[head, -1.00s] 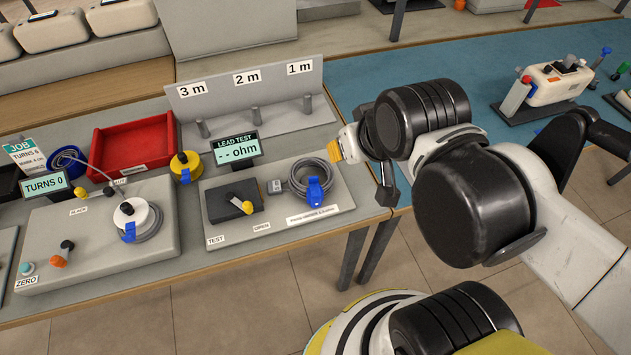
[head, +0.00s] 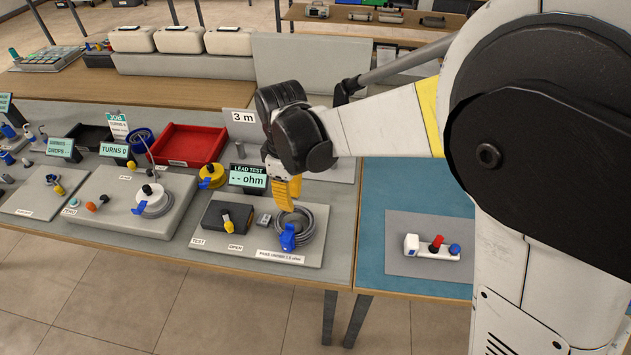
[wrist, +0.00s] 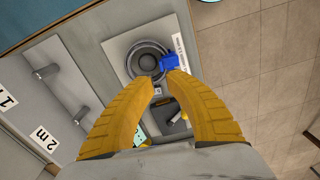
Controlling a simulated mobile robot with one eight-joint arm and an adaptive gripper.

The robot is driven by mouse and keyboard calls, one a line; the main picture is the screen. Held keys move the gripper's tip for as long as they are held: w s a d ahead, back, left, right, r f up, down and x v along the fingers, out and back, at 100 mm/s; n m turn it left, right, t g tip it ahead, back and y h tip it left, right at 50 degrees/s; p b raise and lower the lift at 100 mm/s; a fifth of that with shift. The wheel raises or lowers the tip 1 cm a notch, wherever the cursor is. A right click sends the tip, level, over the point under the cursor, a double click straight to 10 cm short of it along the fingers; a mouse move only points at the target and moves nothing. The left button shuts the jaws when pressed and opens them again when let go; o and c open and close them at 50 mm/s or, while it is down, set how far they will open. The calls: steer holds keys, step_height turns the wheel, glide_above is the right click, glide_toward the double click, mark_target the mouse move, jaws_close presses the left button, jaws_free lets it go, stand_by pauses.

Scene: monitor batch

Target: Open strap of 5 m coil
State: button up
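A grey cable coil (head: 309,226) lies on the lead test board with a blue strap (head: 288,238) on its near side. No length mark is readable on it. In the wrist view, the coil (wrist: 135,58) shows beyond the fingertips, and the blue strap (wrist: 169,62) is just past the right fingertip. The strap looks closed, but I cannot be sure. My gripper (head: 287,203) points down above the coil; its yellow fingers overlap the coil's far edge in the head view. In the wrist view, my gripper (wrist: 162,80) is empty, with a gap between its fingertips.
The lead test display (head: 249,178) reads "-- ohm" behind the board. A black test box (head: 222,217) with a yellow lever is left of the coil. A red tray (head: 180,146) and yellow reel (head: 211,176) stand farther left. Peg labels show in the wrist view.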

mark_target(292, 225)
steer(key=f+b, duration=0.4)
steer(key=f, duration=0.7)
steer(key=shift+a, duration=0.2)
jaws_close()
